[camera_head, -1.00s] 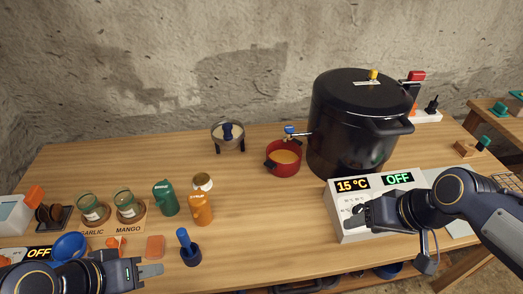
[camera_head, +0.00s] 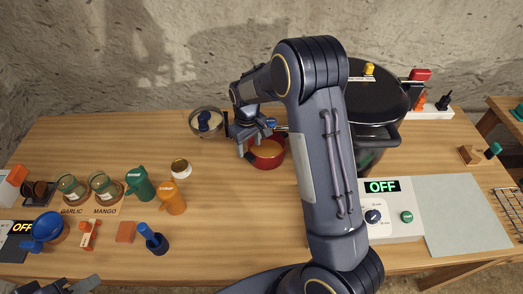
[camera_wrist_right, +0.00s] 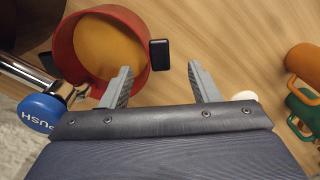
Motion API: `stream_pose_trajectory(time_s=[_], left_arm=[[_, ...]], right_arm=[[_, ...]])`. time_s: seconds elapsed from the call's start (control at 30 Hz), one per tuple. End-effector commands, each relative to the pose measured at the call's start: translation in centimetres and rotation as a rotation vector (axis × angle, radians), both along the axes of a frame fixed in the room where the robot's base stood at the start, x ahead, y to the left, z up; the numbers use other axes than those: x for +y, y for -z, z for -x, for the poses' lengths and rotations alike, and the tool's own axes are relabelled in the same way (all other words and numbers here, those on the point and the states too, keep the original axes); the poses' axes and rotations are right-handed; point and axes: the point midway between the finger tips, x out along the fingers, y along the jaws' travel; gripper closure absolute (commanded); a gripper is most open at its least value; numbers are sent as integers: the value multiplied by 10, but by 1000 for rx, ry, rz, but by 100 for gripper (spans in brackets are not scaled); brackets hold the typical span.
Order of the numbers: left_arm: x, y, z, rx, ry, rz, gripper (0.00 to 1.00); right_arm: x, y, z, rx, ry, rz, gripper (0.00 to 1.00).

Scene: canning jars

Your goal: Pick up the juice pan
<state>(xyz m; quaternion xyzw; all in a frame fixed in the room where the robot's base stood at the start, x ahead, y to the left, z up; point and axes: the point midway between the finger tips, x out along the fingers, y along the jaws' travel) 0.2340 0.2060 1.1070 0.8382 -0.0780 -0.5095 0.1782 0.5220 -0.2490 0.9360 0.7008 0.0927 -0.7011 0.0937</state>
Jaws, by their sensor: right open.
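The juice pan is a small red pan (camera_head: 268,160) with orange juice in it, standing on the table in front of the big dark pot. It also shows at the upper left of the right wrist view (camera_wrist_right: 66,45), with a black side handle (camera_wrist_right: 159,55). My right gripper (camera_head: 250,142) is over the pan's left side in the head view. In the right wrist view its open, empty fingers (camera_wrist_right: 160,86) are either side of the handle's line, apart from it. My left gripper (camera_head: 82,286) is partly cut off at the bottom left edge; its jaw state is unclear.
The dark pot (camera_head: 380,92) stands behind my right arm. Its spigot with a blue PUSH button (camera_wrist_right: 40,112) is beside the pan. A metal strainer bowl (camera_head: 207,122) stands left of the pan.

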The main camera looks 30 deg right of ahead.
Motion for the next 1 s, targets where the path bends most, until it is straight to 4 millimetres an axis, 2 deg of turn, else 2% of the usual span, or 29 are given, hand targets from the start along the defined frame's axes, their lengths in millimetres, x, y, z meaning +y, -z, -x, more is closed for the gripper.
stream_pose_trajectory(time_s=[0.03, 0.17, 0.4, 0.7, 1.0], left_arm=[[0, 8, 0, 0, 0, 0, 64], [0, 13, 0, 0, 0, 0, 64], [0, 38, 0, 0, 0, 0, 64], [0, 38, 0, 0, 0, 0, 64], [0, 38, 0, 0, 0, 0, 64]], right_arm=[[0, 10, 0, 1, 0, 0, 45], [-1, 19, 0, 0, 1, 0, 45], [-3, 56, -1, 1, 2, -2, 45], [-3, 59, -1, -1, 2, -1, 46], [-3, 59, -1, -1, 2, -1, 85]])
